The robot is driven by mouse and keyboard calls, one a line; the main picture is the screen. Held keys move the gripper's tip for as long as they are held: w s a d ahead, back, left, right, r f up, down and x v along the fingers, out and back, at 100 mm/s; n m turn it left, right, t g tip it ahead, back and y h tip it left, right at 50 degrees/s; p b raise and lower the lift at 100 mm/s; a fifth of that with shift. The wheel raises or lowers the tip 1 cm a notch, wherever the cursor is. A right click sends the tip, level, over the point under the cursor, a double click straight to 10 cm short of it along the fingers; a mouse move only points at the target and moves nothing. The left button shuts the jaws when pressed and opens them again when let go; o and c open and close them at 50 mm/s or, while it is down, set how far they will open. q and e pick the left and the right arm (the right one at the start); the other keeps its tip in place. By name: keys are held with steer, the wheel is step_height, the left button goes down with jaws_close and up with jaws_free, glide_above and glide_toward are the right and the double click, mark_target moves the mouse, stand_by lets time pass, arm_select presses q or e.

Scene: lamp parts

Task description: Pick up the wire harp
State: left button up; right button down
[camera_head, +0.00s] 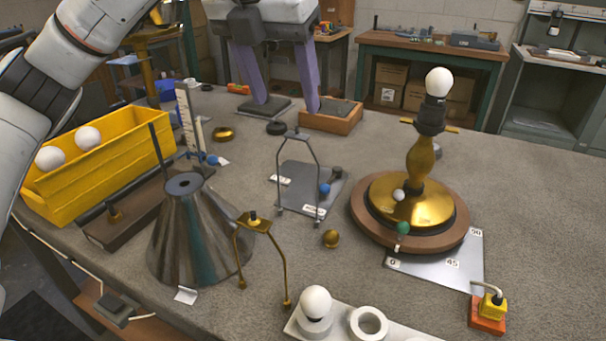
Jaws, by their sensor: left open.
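The thin grey wire harp (298,135) stands upright, its two feet at the front edge of a dark grey plate (296,170). A blue ball (324,189) and a dark knob sit on the plate, just right of the harp. My left gripper (287,104) is open, with two purple fingers pointing down, beyond and above the harp in the picture. Nothing shows between its fingers, and it appears apart from the harp. My right gripper is not in view.
A metal cone shade (190,235) and brass two-legged bracket (258,226) stand left and front. The lamp (424,160) on its round wooden base stands right. A yellow bin (95,165) is at left.

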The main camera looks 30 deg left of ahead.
mark_target(295, 135)
arm_select(q)
steer(key=x, duration=0.8)
steer(key=shift+d+f, duration=0.1)
steer(key=shift+f, duration=0.15)
steer(key=c, duration=1.4)
